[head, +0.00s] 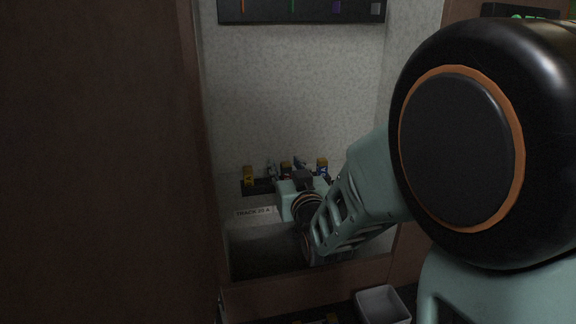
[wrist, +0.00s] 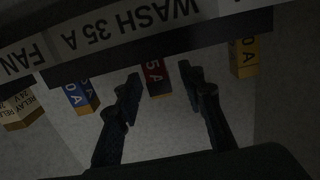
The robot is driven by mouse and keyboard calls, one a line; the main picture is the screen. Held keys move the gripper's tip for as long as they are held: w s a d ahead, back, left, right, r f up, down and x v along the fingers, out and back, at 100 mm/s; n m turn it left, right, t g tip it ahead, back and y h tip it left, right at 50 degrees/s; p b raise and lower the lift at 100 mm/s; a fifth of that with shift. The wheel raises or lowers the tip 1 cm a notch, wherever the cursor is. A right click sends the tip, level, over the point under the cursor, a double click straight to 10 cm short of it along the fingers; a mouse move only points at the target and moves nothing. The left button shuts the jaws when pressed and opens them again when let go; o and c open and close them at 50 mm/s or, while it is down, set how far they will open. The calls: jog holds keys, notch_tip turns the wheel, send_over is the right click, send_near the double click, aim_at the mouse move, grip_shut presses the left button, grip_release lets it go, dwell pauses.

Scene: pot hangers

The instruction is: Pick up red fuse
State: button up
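The red fuse (wrist: 156,76) has a yellow end and sits in a dark rail in the wrist view, below a label reading WASH 35 A. Its printing is partly readable as "5 A". My gripper (wrist: 160,82) is open, with one dark finger on each side of the red fuse. A gap shows on both sides, wider on the right; I cannot tell whether the fingertips reach its depth. In the head view my gripper (head: 302,178) is at the rail, and my arm hides much of that area.
A blue fuse (wrist: 82,95) is left of the fingers and a yellow fuse (wrist: 243,58) is right. A relay block (wrist: 20,108) is farther left. A brown panel (head: 95,160) bounds the head view's left. A white bin (head: 383,305) is at the bottom.

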jog(key=shift+s, duration=0.1)
grip_shut()
jog(key=shift+r, duration=0.1)
